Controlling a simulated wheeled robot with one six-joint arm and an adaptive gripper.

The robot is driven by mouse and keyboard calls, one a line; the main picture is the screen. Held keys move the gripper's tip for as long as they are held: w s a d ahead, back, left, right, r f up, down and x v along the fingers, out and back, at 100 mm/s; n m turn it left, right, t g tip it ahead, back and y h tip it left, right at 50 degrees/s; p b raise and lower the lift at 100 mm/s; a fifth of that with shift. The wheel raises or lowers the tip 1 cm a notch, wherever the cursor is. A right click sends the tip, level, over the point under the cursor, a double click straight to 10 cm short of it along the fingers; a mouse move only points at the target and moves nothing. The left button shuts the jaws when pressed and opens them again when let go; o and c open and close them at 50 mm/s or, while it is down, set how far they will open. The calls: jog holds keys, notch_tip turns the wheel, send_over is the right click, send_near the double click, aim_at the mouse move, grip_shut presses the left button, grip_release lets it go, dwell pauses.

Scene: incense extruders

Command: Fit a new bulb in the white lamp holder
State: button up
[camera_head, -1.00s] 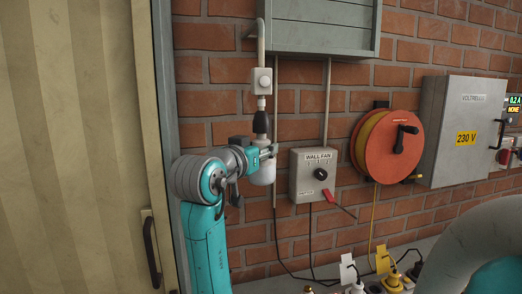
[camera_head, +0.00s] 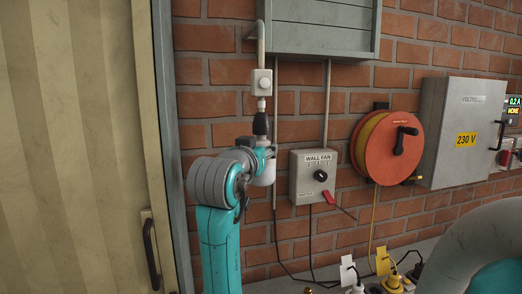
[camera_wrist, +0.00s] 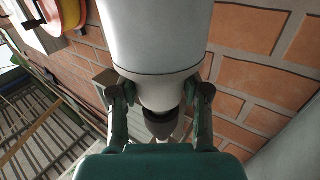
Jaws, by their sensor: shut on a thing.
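A white bulb (camera_head: 266,173) hangs below the dark lamp holder (camera_head: 261,125) on the brick wall. In the wrist view the bulb (camera_wrist: 152,40) is large, with its narrow neck between my fingers. My gripper (camera_wrist: 160,97) is shut on that neck. Beyond the neck, the dark grey end of the lamp holder (camera_wrist: 161,126) lines up with the bulb and seems to meet it; how far the bulb is seated cannot be told. In the head view my arm hides most of the gripper and part of the bulb.
A white switch box (camera_head: 262,82) sits above the holder. The wall fan box (camera_head: 314,176) with a red lever is close on the right, then an orange cable reel (camera_head: 393,147) and a voltage box (camera_head: 466,132). A beige door (camera_head: 80,140) stands at the left.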

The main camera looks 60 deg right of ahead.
jog(key=shift+r, duration=0.15)
jog(key=shift+n+t, duration=0.5)
jog(key=shift+t, duration=0.3)
jog(key=shift+r+n+t, duration=0.1)
jog(key=shift+n+t, duration=0.3)
jog(key=shift+t, duration=0.2)
jog(key=o, duration=1.2)
jog(key=shift+a, duration=0.1)
jog(key=v, duration=0.7)
jog(key=shift+s+a, duration=0.15)
jog(key=shift+a, duration=0.05)
